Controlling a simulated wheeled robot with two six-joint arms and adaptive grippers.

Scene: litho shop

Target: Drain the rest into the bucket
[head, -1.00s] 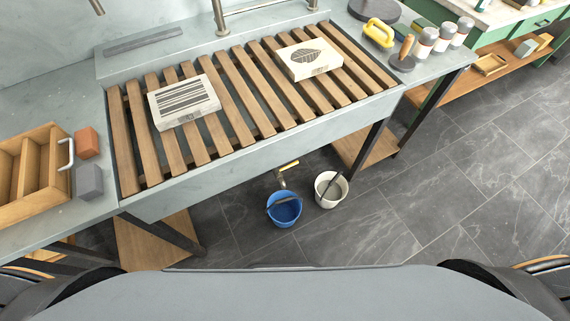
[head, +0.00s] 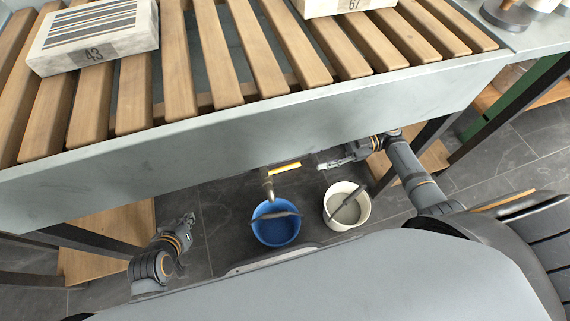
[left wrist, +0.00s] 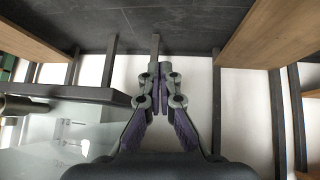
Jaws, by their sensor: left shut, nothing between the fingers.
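The blue bucket (head: 273,237) stands on the floor below the sink, its dark handle lying across the top. The drain tap (head: 267,187), with a yellow lever (head: 285,167), hangs from the sink's underside above the blue bucket's far side. I cannot tell whether liquid is flowing. My left gripper (head: 190,219) is low at the left of the blue bucket, apart from it; the left wrist view shows its fingers (left wrist: 160,70) together and empty. My right gripper (head: 325,164) points left beneath the sink, right of the yellow lever and apart from it; its fingers are too small to read.
A white bucket (head: 332,218) with grey contents stands close right of the blue one. The sink front (head: 230,150) overhangs both. Dark legs and low wooden shelves (head: 110,240) flank the floor space.

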